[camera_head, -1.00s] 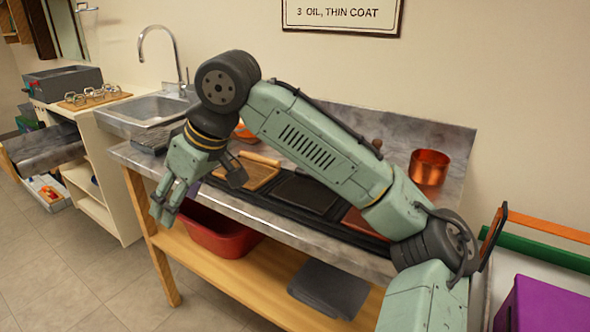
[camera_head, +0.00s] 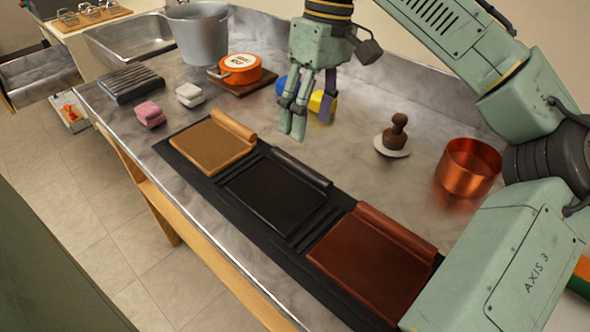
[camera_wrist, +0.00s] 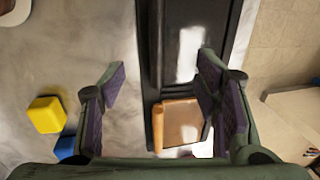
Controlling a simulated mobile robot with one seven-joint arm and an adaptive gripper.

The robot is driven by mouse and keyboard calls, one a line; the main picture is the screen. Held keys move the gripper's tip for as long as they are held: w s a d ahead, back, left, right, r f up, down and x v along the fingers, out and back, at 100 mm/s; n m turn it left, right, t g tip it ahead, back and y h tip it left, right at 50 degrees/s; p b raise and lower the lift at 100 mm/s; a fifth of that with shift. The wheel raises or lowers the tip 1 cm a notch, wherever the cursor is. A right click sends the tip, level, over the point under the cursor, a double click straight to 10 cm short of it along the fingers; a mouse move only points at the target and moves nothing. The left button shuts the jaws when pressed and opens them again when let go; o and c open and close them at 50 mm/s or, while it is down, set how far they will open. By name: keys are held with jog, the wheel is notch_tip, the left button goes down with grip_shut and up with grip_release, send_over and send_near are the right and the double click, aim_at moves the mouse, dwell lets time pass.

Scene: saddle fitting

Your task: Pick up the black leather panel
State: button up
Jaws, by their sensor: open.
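The black leather panel (camera_head: 272,197) lies flat on a long dark mat (camera_head: 318,228), between a tan panel (camera_head: 210,145) and a red-brown panel (camera_head: 368,262). Its far edge carries a raised black roll (camera_head: 302,168). In the wrist view the black panel (camera_wrist: 190,50) shows with bright glare, beyond the tan panel (camera_wrist: 180,122). My gripper (camera_head: 312,112) is open and empty. It hangs above the counter, behind the tan and black panels in the head view. The wrist view shows its purple-padded fingers (camera_wrist: 162,88) spread apart with nothing between them.
A yellow block (camera_head: 320,104) and a blue block (camera_head: 281,84) are near my gripper. A brown-handled tool (camera_head: 397,135) and copper pot (camera_head: 468,168) stand to the right. An orange pot (camera_head: 240,69), grey bucket (camera_head: 199,35) and pink block (camera_head: 150,114) are left.

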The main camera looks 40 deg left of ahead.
aim_at(300, 169)
jog(key=f, duration=0.2)
jog(key=s+f, duration=0.1)
jog(key=f, duration=0.1)
jog(key=shift+s+a, duration=0.1)
jog(key=shift+s+f, duration=0.2)
jog(key=shift+f, duration=0.7)
jog(key=shift+s+f, duration=0.2)
jog(key=shift+f, duration=0.75)
jog(key=shift+s+f, duration=0.2)
jog(key=shift+f, duration=0.7)
jog(key=shift+c, duration=0.6)
grip_shut()
